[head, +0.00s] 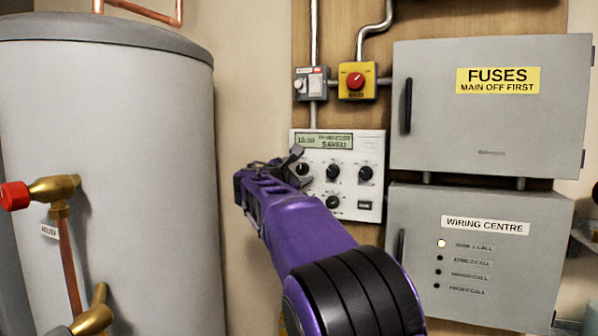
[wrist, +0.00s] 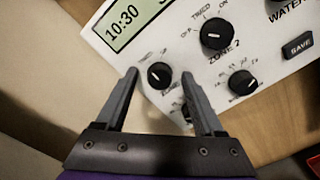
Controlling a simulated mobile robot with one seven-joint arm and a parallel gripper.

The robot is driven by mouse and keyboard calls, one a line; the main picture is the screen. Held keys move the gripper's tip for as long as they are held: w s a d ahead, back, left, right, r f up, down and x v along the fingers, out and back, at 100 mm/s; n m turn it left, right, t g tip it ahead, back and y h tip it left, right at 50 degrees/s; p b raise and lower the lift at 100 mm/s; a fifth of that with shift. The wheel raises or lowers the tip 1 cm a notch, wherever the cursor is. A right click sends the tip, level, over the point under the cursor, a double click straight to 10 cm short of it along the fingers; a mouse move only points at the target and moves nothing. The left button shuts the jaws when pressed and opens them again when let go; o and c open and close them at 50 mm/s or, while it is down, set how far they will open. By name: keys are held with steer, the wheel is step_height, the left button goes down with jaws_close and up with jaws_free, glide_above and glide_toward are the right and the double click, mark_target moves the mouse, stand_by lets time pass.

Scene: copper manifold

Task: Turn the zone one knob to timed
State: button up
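The heating controller (head: 353,152) is a white wall panel with a lit display and several black knobs. In the wrist view its leftmost upper knob (wrist: 160,75), left of the one labelled ZONE 2 (wrist: 216,33), appears to be the zone one knob. It has a small white pointer mark, whose setting I cannot read. My gripper (wrist: 159,77) is open, with one fingertip on each side of this knob and visible gaps between. In the head view my gripper (head: 288,163) is at the panel's left edge and partly covers the knob (head: 302,168). Contact is not visible.
Another knob (wrist: 243,83) and a SAVE button (wrist: 298,46) are on the panel. A red-and-yellow switch (head: 356,80) is above it. The fuse box (head: 490,130) and wiring centre (head: 520,260) stand close right. A grey cylinder (head: 110,140) with valves stands left.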

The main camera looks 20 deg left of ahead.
steer(key=s+a, duration=0.2)
steer(key=s, duration=1.5)
steer(key=shift+s+a, duration=0.15)
steer(key=shift+a, duration=0.05)
